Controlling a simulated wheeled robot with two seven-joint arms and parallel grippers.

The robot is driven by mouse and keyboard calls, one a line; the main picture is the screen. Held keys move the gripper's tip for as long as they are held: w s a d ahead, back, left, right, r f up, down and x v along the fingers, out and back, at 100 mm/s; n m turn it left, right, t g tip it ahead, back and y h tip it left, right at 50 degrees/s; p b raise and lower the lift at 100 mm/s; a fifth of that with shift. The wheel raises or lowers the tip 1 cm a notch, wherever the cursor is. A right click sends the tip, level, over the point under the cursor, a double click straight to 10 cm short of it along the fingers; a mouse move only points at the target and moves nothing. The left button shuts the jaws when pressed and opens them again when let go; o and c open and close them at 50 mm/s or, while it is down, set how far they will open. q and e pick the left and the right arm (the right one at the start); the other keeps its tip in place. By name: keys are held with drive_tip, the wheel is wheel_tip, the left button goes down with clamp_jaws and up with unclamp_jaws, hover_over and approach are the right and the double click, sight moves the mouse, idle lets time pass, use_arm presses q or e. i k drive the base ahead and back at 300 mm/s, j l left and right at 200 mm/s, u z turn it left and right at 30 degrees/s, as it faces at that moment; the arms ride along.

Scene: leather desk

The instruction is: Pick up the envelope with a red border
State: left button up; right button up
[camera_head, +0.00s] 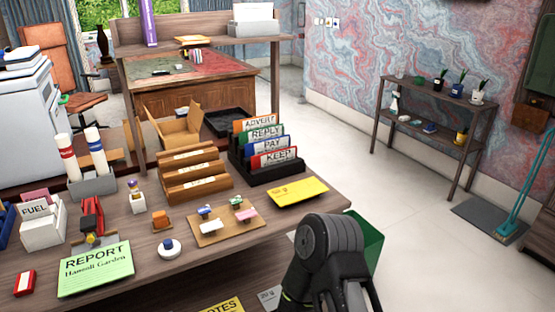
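A flat yellow envelope-like piece (298,192) with small orange marks lies near the right end of the wooden desk (225,255). I cannot make out a red border on it. No envelope with a clear red border shows in the head view. A dark, rounded link of my arm rises at the bottom centre-right, in front of the desk's right edge. It hides part of the floor and a green bin. The fingers of my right gripper do not show, and my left gripper is out of view.
A black file rack (272,170) with coloured cards labelled ADVERT, REPLY, PAY and KEEP stands behind the yellow piece. A wooden sorter (193,175), a cork board (226,224) and a green REPORT pad (95,268) occupy the desk. A green bin (367,240) stands beside it.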

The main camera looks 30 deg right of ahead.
sight(266, 158)
drive_tip(key=z, duration=1.7)
drive_tip(key=i+l, duration=0.2)
drive_tip(key=i, duration=0.25)
drive_tip(key=i+l, duration=0.2)
drive_tip(key=i, duration=0.3)
drive_tip(key=i+l, duration=0.2)
drive_tip(key=i, duration=0.25)
